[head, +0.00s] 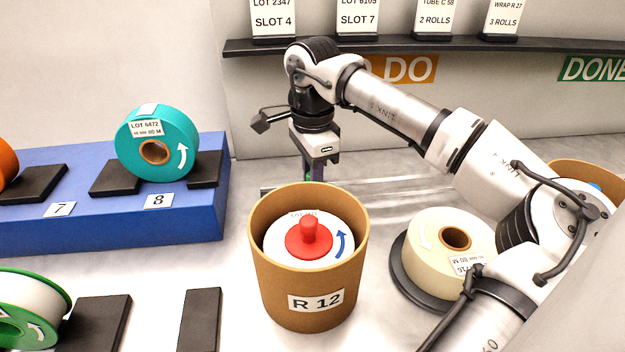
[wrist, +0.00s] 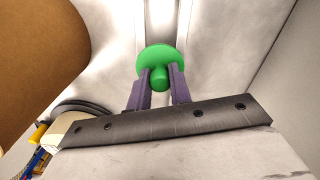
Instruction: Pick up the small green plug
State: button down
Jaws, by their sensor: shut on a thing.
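The small green plug (wrist: 172,55) shows in the wrist view as a round disc with a short knob. My gripper (wrist: 160,78) has its two purple fingers on either side of the knob, shut on it. In the head view my gripper (head: 315,172) points down just behind the brown tub. The tub's rim hides the fingertips and most or all of the plug there. I cannot tell whether the plug touches the surface below.
The brown tub (head: 303,303) marked R 12 stands close in front of my gripper, with a red-knobbed plug (head: 309,238) inside. A cream roll (head: 428,238) lies right of it on a dark disc. A blue rack (head: 110,228) with a teal roll (head: 180,125) stands left.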

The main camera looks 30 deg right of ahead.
notch_tip(320, 180, up, 20)
jog(key=p, duration=1.4)
jog(key=shift+p, duration=0.3)
